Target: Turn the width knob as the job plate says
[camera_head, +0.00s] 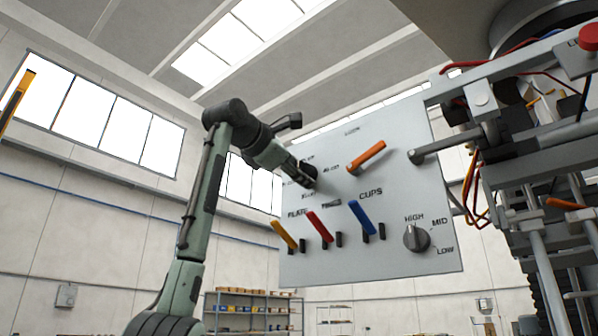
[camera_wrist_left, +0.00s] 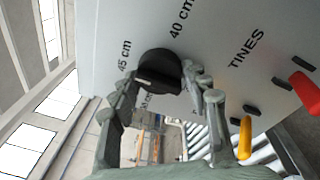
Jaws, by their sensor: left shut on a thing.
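The black width knob (camera_wrist_left: 158,62) sits on the light grey panel, with "45 cm" and "40 cm" printed around it and a third label mostly hidden behind my fingers. My left gripper (camera_wrist_left: 163,84) is shut on this knob, one finger at each side. In the head view the left arm reaches up from below, and its gripper (camera_head: 306,180) covers most of the knob (camera_head: 309,169) at the panel's left side. The knob's pointer direction is hard to tell. I cannot make out a job plate. My right gripper is out of view.
The panel (camera_head: 300,262) also carries an orange lever (camera_head: 366,156), yellow (camera_head: 284,235), red (camera_head: 319,226) and blue (camera_head: 361,217) levers, and a grey HIGH/MID/LOW knob (camera_head: 416,238). Machine framework with cables stands at the right. Shelves (camera_head: 250,309) stand far behind.

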